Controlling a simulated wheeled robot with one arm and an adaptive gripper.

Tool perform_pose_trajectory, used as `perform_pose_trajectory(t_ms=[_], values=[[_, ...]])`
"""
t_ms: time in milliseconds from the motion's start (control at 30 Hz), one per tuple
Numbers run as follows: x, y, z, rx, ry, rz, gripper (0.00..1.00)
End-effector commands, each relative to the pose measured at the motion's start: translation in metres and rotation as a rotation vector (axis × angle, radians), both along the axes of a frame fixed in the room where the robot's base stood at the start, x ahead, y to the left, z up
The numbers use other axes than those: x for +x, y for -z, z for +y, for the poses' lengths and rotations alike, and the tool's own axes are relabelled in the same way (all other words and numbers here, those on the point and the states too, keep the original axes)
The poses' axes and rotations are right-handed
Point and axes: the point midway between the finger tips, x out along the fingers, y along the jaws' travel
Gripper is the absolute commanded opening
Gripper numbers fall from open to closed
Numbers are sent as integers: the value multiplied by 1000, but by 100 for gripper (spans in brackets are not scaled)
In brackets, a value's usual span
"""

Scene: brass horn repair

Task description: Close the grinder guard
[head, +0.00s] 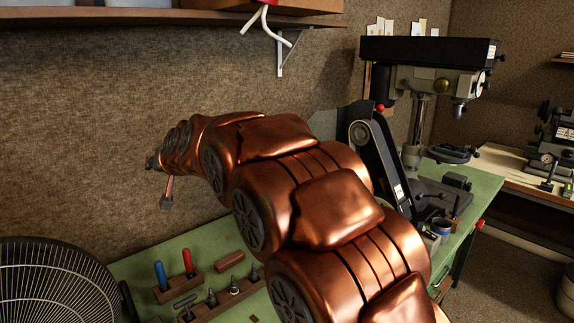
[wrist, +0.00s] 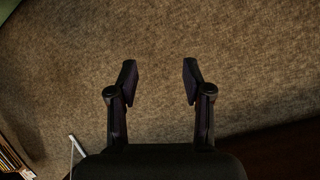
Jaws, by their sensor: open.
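A black slanted machine (head: 378,155), which looks like a belt grinder, stands on the green bench behind my arm. A grey panel (head: 352,117) shows at its upper left. I cannot tell for sure whether this panel is the guard, and my arm hides the machine's lower left part. My gripper (wrist: 159,80) is open and empty in the wrist view, with the brown wall beyond its fingers. In the head view my arm's far end is at the left, in front of the wall, well apart from the machine.
A drill press (head: 430,55) stands right of the machine. The green bench (head: 205,250) holds a rack with screwdrivers and small tools. A black fan (head: 50,285) fills the lower left. A shelf (head: 160,17) with a white bracket hangs above. Another bench is at the right.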

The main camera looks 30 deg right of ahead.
Motion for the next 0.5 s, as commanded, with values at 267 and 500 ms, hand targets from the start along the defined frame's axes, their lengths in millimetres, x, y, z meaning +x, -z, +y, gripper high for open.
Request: perform_pose_trajectory(t_ms=[267, 500], values=[[103, -86, -35, 97, 182, -362, 50], [151, -143, -84, 190, 377, -652, 50]])
